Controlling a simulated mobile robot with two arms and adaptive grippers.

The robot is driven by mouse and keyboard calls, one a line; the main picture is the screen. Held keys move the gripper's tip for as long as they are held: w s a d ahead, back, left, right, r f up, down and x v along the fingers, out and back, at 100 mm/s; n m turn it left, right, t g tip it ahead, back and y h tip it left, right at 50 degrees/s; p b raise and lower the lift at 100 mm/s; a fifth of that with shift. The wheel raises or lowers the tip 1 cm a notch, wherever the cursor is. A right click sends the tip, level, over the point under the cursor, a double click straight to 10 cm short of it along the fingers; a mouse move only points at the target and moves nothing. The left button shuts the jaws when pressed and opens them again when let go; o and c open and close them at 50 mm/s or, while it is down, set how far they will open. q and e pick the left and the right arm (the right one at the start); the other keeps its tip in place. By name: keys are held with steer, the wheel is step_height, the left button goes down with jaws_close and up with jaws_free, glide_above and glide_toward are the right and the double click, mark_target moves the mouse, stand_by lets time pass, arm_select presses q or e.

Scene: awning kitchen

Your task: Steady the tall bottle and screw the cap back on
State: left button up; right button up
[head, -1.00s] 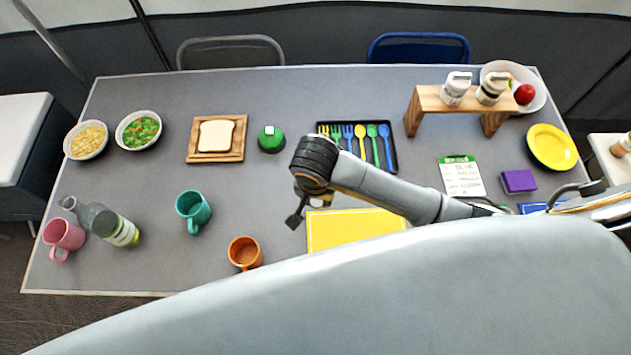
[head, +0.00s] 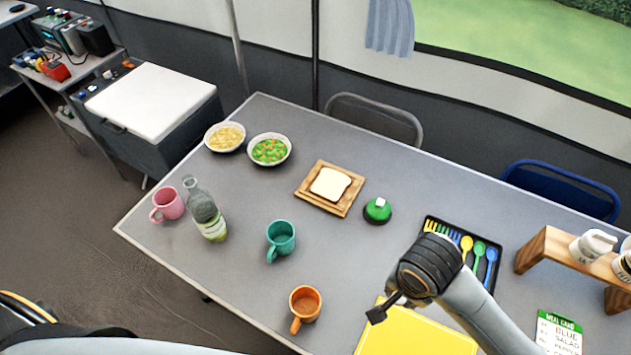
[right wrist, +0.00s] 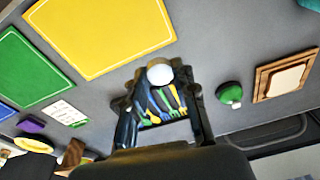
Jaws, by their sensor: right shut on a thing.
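The tall clear bottle (head: 205,211), with a pale green label or contents low down, stands on the table's left part. Its narrow neck shows no cap. My right gripper (right wrist: 160,80) is shut on a small round whitish thing, apparently the cap (right wrist: 159,71), held between its fingertips. In the head view my right gripper (head: 380,311) is over the table near the yellow mat, well to the right of the bottle; the cap cannot be made out there. My left gripper is not in view.
A pink mug (head: 168,204) stands close left of the bottle. A teal mug (head: 281,238) and an orange mug (head: 305,302) stand to its right. Two bowls, one of corn-like food (head: 225,137) and one of vegetables (head: 269,149), are behind. Bare table surrounds the bottle's right side.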

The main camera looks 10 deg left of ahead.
steer(key=w+d+r+n, duration=0.2)
steer(key=d+r, duration=0.2)
steer(key=r, duration=0.3)
steer(key=w+d+r+n, duration=0.1)
steer(key=d+r+n, duration=0.1)
steer(key=d+r, duration=0.2)
step_height(320, 180, up, 4)
steer(key=shift+w+d+f+n+b, duration=0.25)
steer(key=shift+w+n+b, duration=0.05)
steer(key=shift+w+b, duration=0.1)
